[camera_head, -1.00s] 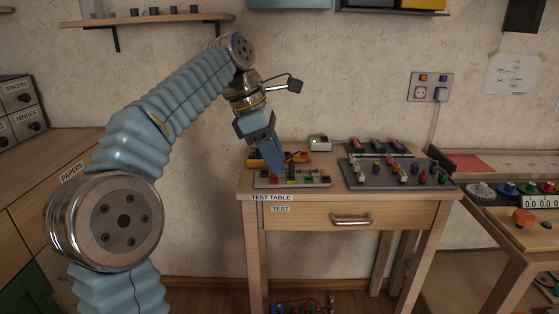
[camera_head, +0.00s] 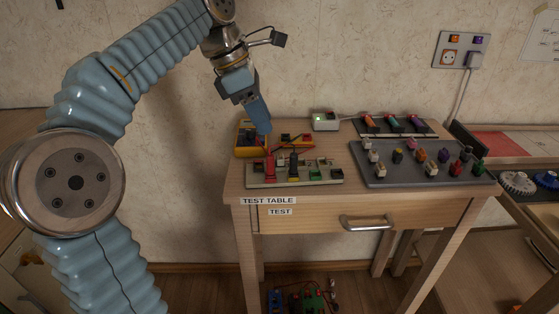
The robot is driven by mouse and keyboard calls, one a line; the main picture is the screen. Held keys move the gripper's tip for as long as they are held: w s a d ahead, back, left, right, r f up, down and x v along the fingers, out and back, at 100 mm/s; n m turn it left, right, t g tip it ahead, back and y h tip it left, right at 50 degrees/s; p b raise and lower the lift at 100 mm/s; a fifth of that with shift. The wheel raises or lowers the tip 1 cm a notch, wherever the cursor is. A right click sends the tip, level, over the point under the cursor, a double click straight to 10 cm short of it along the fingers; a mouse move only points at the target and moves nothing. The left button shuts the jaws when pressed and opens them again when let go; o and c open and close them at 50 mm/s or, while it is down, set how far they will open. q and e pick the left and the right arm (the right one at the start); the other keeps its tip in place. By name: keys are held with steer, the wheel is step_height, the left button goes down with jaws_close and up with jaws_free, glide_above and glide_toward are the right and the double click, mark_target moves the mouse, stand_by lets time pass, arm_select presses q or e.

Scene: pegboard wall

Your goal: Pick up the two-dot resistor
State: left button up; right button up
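Several small coloured components stand on the grey tray (camera_head: 400,181) on the right of the test table; the dots are too small to read, so I cannot tell which is the two-dot resistor. My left gripper (camera_head: 262,128) points down at the table's left part, in front of the yellow meter and just above a red probe (camera_head: 269,169). Its blue fingers look close together, but whether they are open or shut does not show. It is well left of the grey tray. My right gripper is out of view.
The red probe and a black probe (camera_head: 293,166) stand upright at the pale test board (camera_head: 328,181). The yellow meter (camera_head: 245,140) lies behind, with a small white box (camera_head: 325,121) nearby. A dark rack (camera_head: 393,124) of coloured parts stands behind the tray.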

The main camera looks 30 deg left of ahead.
mark_target(279, 154)
arm_select(q)
steer(key=b+x, duration=0.1)
steer(key=x, duration=0.7)
steer(key=shift+s+f, duration=0.1)
steer(key=shift+f, duration=0.2)
jaws_close()
